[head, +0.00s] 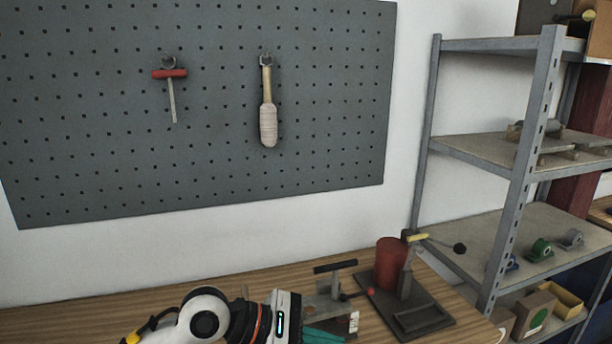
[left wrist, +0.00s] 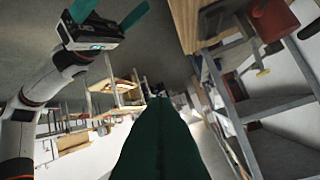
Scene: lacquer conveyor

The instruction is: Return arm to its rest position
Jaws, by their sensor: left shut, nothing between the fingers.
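My left gripper (head: 326,334) is at the bottom edge of the head view, low over the wooden workbench (head: 90,318), its arm coming in from the left. Its teal fingers point right and are partly cut off by the frame. In the left wrist view its green fingers (left wrist: 160,115) lie together, shut with nothing between them. My right gripper (left wrist: 109,14) shows only in the left wrist view, at the upper left, with its two teal fingers spread apart and nothing seen between them. The right arm is not seen in the head view.
A black-based press with a red cylinder (head: 390,264) and a lever stands on the bench, right of my left gripper. A small clamp-like fixture (head: 333,288) is close to the fingers. A grey pegboard (head: 210,190) holds two tools. A metal shelf rack (head: 520,160) stands at right.

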